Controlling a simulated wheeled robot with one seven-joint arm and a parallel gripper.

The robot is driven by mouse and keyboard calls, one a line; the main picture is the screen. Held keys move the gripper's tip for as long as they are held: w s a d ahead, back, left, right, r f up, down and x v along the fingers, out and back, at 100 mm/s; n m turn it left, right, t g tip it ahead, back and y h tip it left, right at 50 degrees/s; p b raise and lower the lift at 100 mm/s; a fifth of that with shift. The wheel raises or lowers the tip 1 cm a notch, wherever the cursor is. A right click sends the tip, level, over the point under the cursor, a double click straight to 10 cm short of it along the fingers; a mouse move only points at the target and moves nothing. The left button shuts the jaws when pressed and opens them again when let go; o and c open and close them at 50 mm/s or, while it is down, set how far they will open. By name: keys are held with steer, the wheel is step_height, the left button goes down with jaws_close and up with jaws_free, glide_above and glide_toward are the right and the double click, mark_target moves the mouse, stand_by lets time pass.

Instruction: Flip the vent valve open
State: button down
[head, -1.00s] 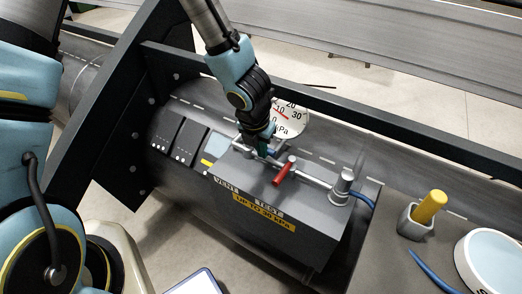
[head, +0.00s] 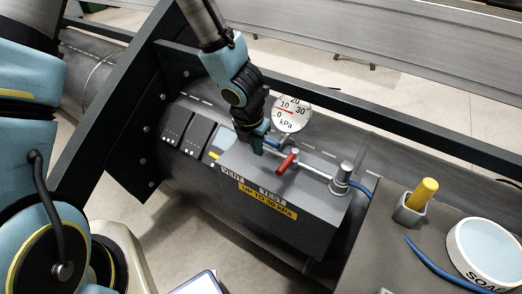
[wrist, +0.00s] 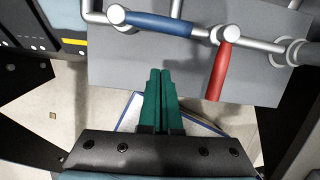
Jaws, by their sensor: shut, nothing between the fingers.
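The vent valve has a blue lever (wrist: 158,23) that lies along the silver pipe, in line with it, in the wrist view. In the head view the blue lever (head: 272,142) shows only in part beside my fingers. The VENT label (head: 232,173) is on the box's front edge, left of the TEST label. The red lever (wrist: 221,70) of the second valve stands across the pipe, also seen in the head view (head: 287,162). My gripper (wrist: 160,73) has its green fingers together and empty, on the near side of the blue lever and apart from it in the wrist view.
A round pressure gauge (head: 291,112) stands behind the pipe. The grey box (head: 290,195) carries the pipework. A dark rail (head: 350,120) runs behind. A yellow-handled tool in a grey cup (head: 412,209), a blue hose and a soap tub (head: 484,278) are at the right.

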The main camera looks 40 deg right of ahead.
steer(key=p+v, duration=0.3)
steer(key=v, duration=0.4)
steer(key=shift+a+r, duration=0.15)
steer(key=shift+r, duration=0.25)
